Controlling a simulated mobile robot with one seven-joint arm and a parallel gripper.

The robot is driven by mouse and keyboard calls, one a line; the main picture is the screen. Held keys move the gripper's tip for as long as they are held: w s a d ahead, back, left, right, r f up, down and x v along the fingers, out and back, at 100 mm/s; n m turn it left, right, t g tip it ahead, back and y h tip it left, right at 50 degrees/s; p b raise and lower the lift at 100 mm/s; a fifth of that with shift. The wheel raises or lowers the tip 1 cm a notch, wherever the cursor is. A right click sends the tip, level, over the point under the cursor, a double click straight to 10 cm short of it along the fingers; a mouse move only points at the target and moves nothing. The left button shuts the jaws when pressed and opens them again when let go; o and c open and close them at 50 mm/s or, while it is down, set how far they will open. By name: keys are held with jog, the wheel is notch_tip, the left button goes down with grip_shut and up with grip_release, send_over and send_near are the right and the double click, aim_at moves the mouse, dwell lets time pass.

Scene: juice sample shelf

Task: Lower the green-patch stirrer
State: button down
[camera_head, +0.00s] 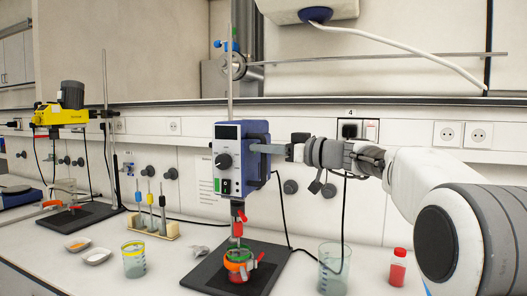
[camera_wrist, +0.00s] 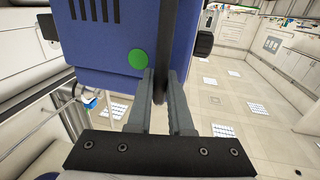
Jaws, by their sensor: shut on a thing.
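The green-patch stirrer (camera_head: 229,160) is a blue and white box with a dark knob, upright on a metal rod above a black base plate (camera_head: 214,281). Its round green patch (camera_wrist: 137,59) shows on the blue housing in the wrist view. My gripper (camera_head: 256,148) reaches in from the right. In the wrist view its grey fingers (camera_wrist: 161,78) are shut on a dark, thin upright part at the stirrer's side. Below the stirrer, a shaft goes down to a small vessel (camera_head: 238,268) with red contents and a green rim. The shaft's lower end is hard to make out.
A yellow stirrer (camera_head: 62,116) stands on its own base at left. A tool rack (camera_head: 152,227) and a beaker with a yellow band (camera_head: 134,260) stand left of the plate. A clear beaker (camera_head: 333,270) and a red bottle (camera_head: 398,268) stand right. A dark cable hangs beside the stirrer.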

jog(key=shift+f, duration=0.5)
jog(key=c, duration=1.1)
grip_release()
jog(key=shift+c, duration=0.2)
jog(key=shift+o, duration=1.5)
jog(key=shift+r, duration=0.2)
jog(key=shift+d, duration=0.1)
jog(key=b+v, duration=0.1)
jog(key=v, duration=1.6)
jog(key=shift+s+d, duration=0.1)
jog(key=shift+s, duration=0.05)
